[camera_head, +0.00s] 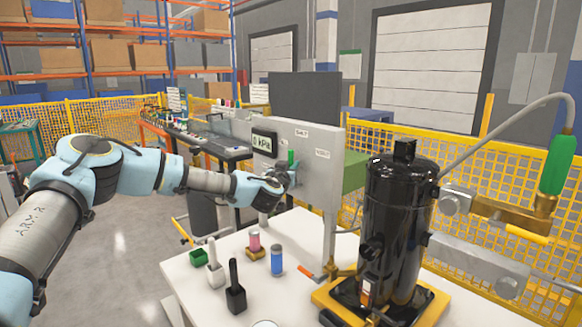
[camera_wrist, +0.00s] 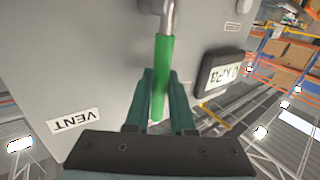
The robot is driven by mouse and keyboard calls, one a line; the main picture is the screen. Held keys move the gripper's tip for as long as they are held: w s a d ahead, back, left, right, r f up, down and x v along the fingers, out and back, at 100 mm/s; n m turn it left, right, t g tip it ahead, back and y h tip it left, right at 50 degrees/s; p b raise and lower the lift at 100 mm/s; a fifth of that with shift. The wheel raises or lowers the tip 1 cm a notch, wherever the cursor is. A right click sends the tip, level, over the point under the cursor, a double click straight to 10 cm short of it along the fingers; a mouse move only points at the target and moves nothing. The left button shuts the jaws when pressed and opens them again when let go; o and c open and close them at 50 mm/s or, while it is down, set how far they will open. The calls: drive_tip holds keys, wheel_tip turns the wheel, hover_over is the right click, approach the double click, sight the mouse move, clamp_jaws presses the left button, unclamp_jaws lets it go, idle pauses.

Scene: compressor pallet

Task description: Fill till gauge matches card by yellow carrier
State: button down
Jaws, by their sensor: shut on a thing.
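My gripper (camera_head: 278,183) is shut on a green lever handle (camera_wrist: 163,65) that hangs from a metal fitting on the grey panel (camera_head: 318,165). The handle's top also shows in the head view (camera_head: 291,157). In the wrist view my fingers (camera_wrist: 160,95) are on both sides of it. The black gauge display (camera_head: 264,142) left of the handle appears to read 0 kPa. A black tank (camera_head: 396,215) stands on a yellow base (camera_head: 432,303). I cannot make out a card's value.
The white table (camera_head: 190,280) also bears a green box (camera_head: 199,257), a white-handled item (camera_head: 214,268), a black-handled item (camera_head: 235,290) and a blue canister (camera_head: 276,261). A hose and a green cylinder (camera_head: 557,165) are at right. Yellow mesh fence (camera_head: 480,160) stands behind.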

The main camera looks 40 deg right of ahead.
drive_tip(key=shift+w+f+n+b, duration=0.1)
drive_tip(key=shift+w+n+b, duration=0.15)
drive_tip(key=shift+b, duration=0.65)
drive_tip(key=shift+w+d+f+n+g+y+b, duration=0.1)
drive_tip(key=shift+w+f+n+g+y+b, duration=0.1)
drive_tip(key=shift+w+f+n+g+y, duration=0.55)
drive_tip(key=shift+w+f+n+g+y+b, duration=0.1)
drive_tip(key=shift+w+n+g+y+b, duration=0.25)
drive_tip(key=shift+w+n+g, duration=0.8)
drive_tip(key=shift+w+d+f+n+g+y+b, duration=0.1)
drive_tip(key=shift+w+f+n+g+y, duration=0.45)
drive_tip(key=shift+n, duration=0.8)
drive_tip(key=shift+w+r, duration=0.1)
drive_tip(key=shift+w, duration=0.1)
drive_tip(key=c, duration=1)
unclamp_jaws()
drive_tip(key=shift+c, duration=0.2)
drive_tip(key=shift+a, duration=0.15)
